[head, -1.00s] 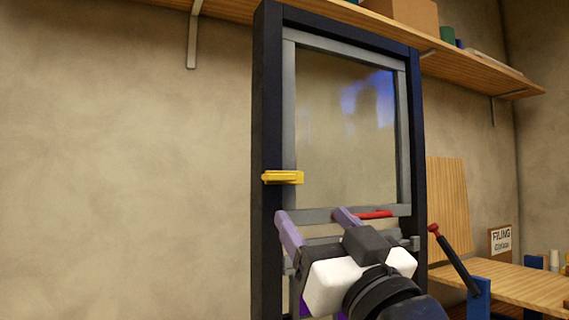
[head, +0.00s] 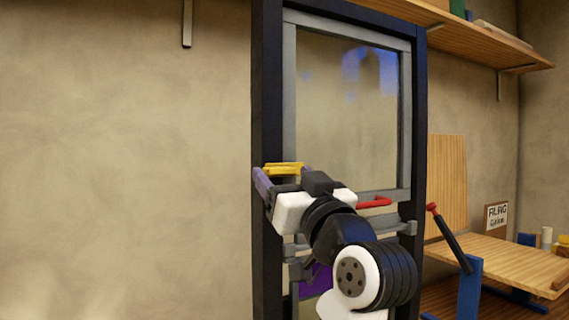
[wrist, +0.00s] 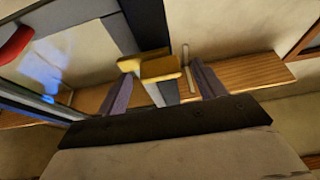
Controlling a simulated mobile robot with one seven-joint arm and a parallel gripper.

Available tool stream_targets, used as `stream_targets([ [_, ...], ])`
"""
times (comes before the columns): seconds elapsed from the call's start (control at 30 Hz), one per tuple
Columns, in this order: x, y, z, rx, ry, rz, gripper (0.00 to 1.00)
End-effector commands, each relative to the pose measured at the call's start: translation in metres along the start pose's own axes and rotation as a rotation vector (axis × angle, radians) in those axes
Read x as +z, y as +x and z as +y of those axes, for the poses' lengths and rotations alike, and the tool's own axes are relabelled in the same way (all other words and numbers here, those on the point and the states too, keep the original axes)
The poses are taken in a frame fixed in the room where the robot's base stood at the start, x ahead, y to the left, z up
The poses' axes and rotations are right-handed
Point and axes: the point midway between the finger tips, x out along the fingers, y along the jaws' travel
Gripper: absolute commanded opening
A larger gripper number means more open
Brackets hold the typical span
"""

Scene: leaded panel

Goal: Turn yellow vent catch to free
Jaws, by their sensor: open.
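The yellow vent catch (head: 284,168) is a short horizontal bar on the left post of the dark frame, in the head view. It also shows in the wrist view (wrist: 158,69), between the fingertips. My gripper (head: 284,174) is open at the catch, with one purple finger on each side of it. In the wrist view my gripper (wrist: 160,82) has its left finger close to the catch's left end. Some space shows between the catch and the right finger. Whether either finger touches it I cannot tell.
A dark frame (head: 267,80) holds the glass panel (head: 345,110). A red handle (head: 374,202) sits low on the panel, right of my gripper. A black lever with a red tip (head: 450,238) stands right of the frame, by a wooden bench (head: 510,262).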

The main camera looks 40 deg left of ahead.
Motion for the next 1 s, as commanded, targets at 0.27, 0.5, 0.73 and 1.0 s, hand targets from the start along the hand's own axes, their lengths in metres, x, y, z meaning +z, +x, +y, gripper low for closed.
stream_targets([
  [0.27,0.0006,0.0121,-0.0003,0.000,-0.001,0.000,0.69],
  [0.5,0.0005,0.0116,-0.0002,0.000,-0.001,0.000,0.60],
  [0.73,0.0003,0.0115,-0.0003,0.000,-0.001,0.001,0.30],
  [1.0,0.0004,0.0113,-0.0004,0.006,0.014,0.001,0.24],
])
